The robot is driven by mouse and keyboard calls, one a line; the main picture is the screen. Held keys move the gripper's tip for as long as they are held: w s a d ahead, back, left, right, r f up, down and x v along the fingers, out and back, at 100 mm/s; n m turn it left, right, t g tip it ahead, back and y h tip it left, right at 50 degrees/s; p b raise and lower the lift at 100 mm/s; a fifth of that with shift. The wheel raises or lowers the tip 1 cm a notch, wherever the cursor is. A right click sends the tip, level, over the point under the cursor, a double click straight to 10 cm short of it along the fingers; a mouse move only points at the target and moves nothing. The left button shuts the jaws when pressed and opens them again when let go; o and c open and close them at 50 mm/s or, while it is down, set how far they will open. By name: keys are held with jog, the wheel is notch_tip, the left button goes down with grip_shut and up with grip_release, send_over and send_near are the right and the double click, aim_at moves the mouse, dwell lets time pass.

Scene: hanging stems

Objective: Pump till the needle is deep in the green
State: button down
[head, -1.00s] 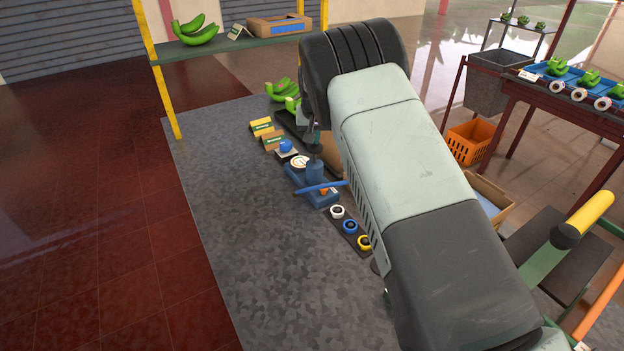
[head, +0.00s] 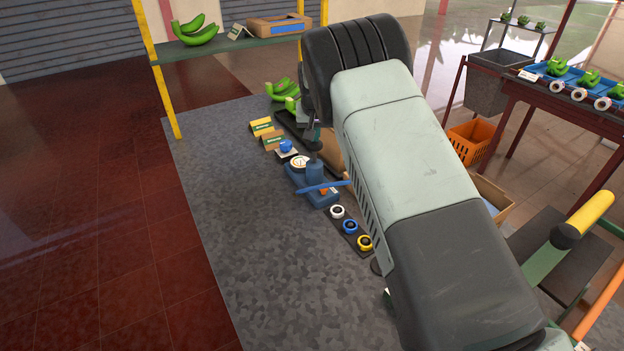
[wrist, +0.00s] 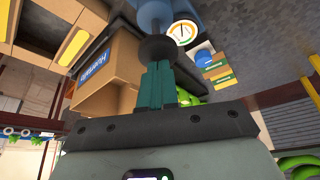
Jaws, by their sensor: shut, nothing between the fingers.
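A blue pump (head: 316,172) stands on the grey mat, with a dark round knob (head: 314,146) on top. In the wrist view the needle looks roughly upright in the picture; the dial's colour bands are too small to read surely. My gripper (wrist: 158,70) is shut and empty, its teal fingertips right at the dark knob (wrist: 155,48); I cannot tell whether they touch. In the head view my arm hides most of the gripper.
A blue bar (head: 323,187) lies across the pump's foot. White, blue and yellow rings (head: 350,227) lie in a row nearby. Small boxes (head: 262,126) and green bananas (head: 284,90) lie behind. A cardboard box (wrist: 105,80) stands close beside the fingers. The mat's left part is clear.

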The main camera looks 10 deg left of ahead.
jog(key=shift+f, duration=1.45)
jog(key=shift+r, duration=1.45)
jog(key=shift+f, duration=0.1)
dwell(0.8)
dwell(0.4)
